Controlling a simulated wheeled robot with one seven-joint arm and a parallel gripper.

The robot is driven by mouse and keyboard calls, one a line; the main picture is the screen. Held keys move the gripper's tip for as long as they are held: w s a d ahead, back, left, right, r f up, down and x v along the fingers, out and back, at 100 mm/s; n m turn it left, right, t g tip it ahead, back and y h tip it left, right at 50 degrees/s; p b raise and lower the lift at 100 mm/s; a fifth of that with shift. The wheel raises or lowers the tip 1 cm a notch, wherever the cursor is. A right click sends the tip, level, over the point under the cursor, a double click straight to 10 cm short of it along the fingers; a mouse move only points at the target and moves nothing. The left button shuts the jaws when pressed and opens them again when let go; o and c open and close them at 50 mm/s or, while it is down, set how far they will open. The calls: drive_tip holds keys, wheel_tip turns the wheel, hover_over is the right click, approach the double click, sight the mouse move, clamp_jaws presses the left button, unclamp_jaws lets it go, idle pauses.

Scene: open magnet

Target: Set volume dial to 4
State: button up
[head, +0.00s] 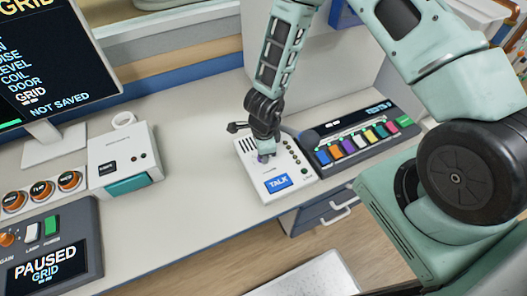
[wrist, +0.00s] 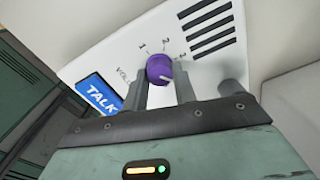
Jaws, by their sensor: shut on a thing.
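The purple volume dial (wrist: 159,68) sits on the white intercom panel (wrist: 110,70), with 1, 2 and 3 printed around its far side in the wrist view. A 4 is not visible; the right finger hides part of the scale. A small white mark shows on the dial's lower right edge, but its exact reading is unclear. My gripper (wrist: 161,88) has one finger on each side of the dial and is shut on it. In the head view my gripper (head: 262,150) reaches down onto the intercom, covering much of the dial (head: 263,158).
The blue TALK button (head: 278,183) is close to the dial. A panel of coloured keys (head: 362,140) stands to the right. A white box with a teal front (head: 122,160) and a PAUSED console (head: 48,255) are left. The counter between them is clear.

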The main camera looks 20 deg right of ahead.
idle(0.3)
drive_tip(key=o, duration=1)
wheel_tip(320, 180, up, 18)
drive_tip(key=p, duration=0.4)
drive_tip(key=shift+s+f+p, duration=0.25)
drive_tip(key=shift+s+p, duration=0.05)
drive_tip(key=shift+p, duration=0.1)
drive_tip(key=shift+a, duration=0.2)
